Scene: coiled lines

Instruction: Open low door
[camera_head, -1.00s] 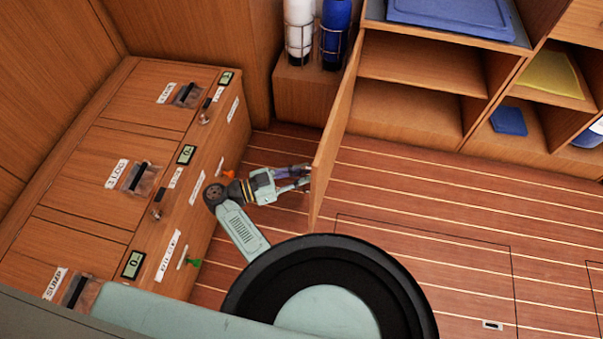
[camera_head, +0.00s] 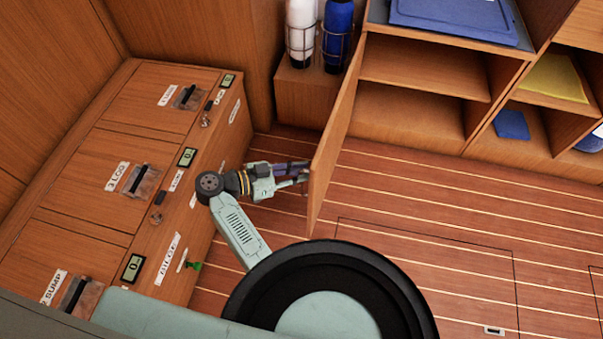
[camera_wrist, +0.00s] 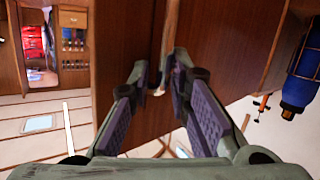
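The low door (camera_head: 333,140) stands swung out from the low cabinet (camera_head: 405,120), so its open shelves show in the head view. My gripper (camera_head: 303,173) is at the left face of this door, near its free lower end. In the wrist view a brown wooden panel (camera_wrist: 125,60) fills the middle, with a lighter vertical strip down it. My gripper's fingers (camera_wrist: 163,70) angle towards each other near that strip, with a small gap between the tips. Whether they touch or hold anything there is unclear.
The striped floor (camera_head: 430,210) right of the door is clear.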

